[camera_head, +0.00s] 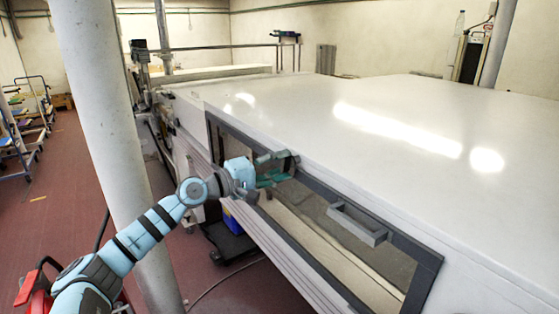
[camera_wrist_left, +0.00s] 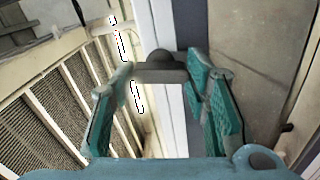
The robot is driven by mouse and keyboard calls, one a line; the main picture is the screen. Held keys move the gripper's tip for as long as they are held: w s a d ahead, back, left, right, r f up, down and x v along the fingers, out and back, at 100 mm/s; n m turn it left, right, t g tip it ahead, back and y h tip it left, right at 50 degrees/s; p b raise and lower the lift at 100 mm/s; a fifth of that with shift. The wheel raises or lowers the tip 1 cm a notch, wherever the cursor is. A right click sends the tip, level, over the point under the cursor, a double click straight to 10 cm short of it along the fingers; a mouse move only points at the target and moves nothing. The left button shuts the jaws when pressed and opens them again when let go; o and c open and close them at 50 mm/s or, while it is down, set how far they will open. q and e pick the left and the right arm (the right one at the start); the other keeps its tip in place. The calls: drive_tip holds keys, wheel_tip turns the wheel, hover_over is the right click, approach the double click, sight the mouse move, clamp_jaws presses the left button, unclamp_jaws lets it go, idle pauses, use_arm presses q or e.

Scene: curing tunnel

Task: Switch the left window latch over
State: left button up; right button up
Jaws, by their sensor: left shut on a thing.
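The window (camera_head: 330,215) is a long dark-framed pane in the side of the large white tunnel housing. My left gripper (camera_head: 274,179) is at the upper left part of its frame, with teal fingers. In the left wrist view, the left gripper (camera_wrist_left: 160,80) has its fingers on either side of the left window latch (camera_wrist_left: 160,68), a dark grey bar with a rounded knob. It is shut on this latch, which lies across the gap between the fingertips. In the head view the gripper largely hides the latch. My right gripper is not in view.
A grey handle (camera_head: 357,225) sticks out from the window frame to the right of the gripper. A thick white pillar (camera_head: 105,110) stands close to my left arm. A blue and black object (camera_head: 230,238) is on the floor below. Carts (camera_head: 25,125) stand far left.

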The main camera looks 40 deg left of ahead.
use_arm(q)
drive_tip(key=shift+n+p, duration=0.45)
drive_tip(key=shift+n, duration=0.45)
drive_tip(key=o, duration=1.2)
drive_tip(key=shift+c, duration=0.2)
